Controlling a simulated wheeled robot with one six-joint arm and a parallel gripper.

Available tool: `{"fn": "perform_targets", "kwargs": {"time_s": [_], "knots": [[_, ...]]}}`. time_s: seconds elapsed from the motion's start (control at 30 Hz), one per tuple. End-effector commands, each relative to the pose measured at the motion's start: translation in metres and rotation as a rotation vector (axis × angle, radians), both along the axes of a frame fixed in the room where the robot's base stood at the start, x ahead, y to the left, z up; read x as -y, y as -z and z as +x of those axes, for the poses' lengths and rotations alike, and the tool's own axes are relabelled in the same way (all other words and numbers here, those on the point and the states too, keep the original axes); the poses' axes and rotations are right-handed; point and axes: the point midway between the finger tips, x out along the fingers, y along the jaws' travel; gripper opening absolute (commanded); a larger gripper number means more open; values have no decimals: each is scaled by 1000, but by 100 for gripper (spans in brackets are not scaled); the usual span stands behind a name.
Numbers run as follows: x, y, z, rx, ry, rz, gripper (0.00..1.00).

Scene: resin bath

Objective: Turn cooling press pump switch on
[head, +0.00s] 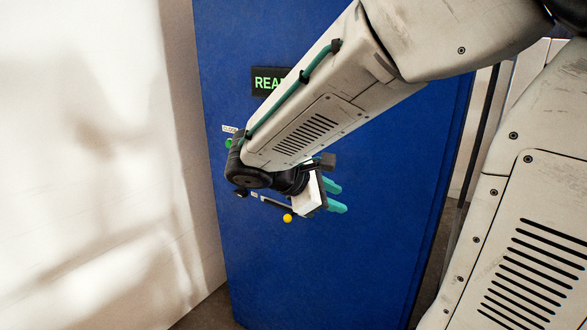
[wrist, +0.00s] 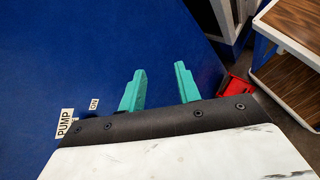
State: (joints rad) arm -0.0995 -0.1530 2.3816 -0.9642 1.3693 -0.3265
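The blue cabinet (head: 330,265) fills the middle of the head view, and its blue face (wrist: 60,50) also shows in the wrist view. A PUMP label (wrist: 65,122) and an ON label (wrist: 94,104) lie left of my gripper's fingers in the wrist view. No pump switch can be made out there; my gripper's body covers the area below the labels. In the head view a yellow knob (head: 288,218) ends a dark bar, just left of my gripper. My gripper (head: 338,198) has two teal fingers, apart and empty, near the cabinet; contact cannot be told.
A lit green display (head: 269,82) is partly hidden by my arm. A small label (head: 230,129) and a green button (head: 228,143) sit at the cabinet's left edge. A pale wall (head: 90,170) stands left. The wrist view shows a wood-topped cart (wrist: 300,25) and red object (wrist: 235,88).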

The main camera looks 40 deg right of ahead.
Motion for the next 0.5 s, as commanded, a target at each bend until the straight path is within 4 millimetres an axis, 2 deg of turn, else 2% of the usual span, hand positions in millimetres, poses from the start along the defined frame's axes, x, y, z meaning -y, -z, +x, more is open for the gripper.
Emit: {"fn": "perform_targets", "kwargs": {"time_s": [0.03,0.1,0.2,0.3,0.4,0.5], "knots": [[4,3,26,-84,-86,-89,33],[8,4,60,-185,-203,-214,33],[4,8,106,-309,-355,-373,33],[-4,15,144,-403,-476,-499,33],[-14,22,169,-463,-559,-586,33],[-19,26,183,-494,-604,-635,33]]}}
